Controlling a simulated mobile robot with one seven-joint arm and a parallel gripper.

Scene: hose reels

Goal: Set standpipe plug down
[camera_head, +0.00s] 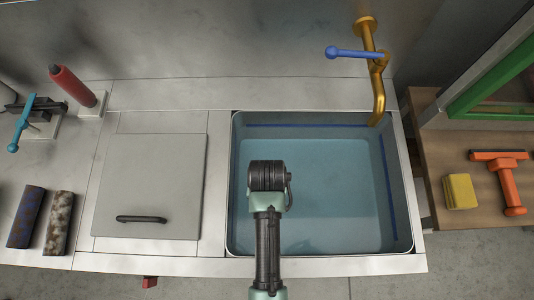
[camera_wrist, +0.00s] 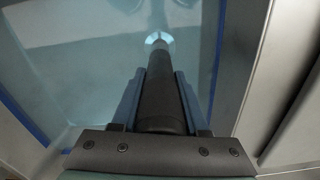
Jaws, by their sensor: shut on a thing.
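The standpipe plug (camera_wrist: 160,95) is a dark grey tube. In the wrist view it lies lengthwise between the two blue-grey fingers of my gripper (camera_wrist: 160,75), which is shut on it. The far end of the tube points at a small pale round patch (camera_wrist: 158,39) below; I cannot tell whether it touches there. In the head view my arm reaches over the sink basin (camera_head: 402,200), which holds bluish water (camera_head: 335,200). My wrist hides the fingers and the plug in that view.
A brass tap (camera_head: 378,90) with a blue lever stands behind the basin. A grey lid panel (camera_head: 150,180) with a dark handle lies left of it. A yellow sponge (camera_head: 460,191) and an orange squeegee (camera_head: 508,185) lie on the wooden shelf at right.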

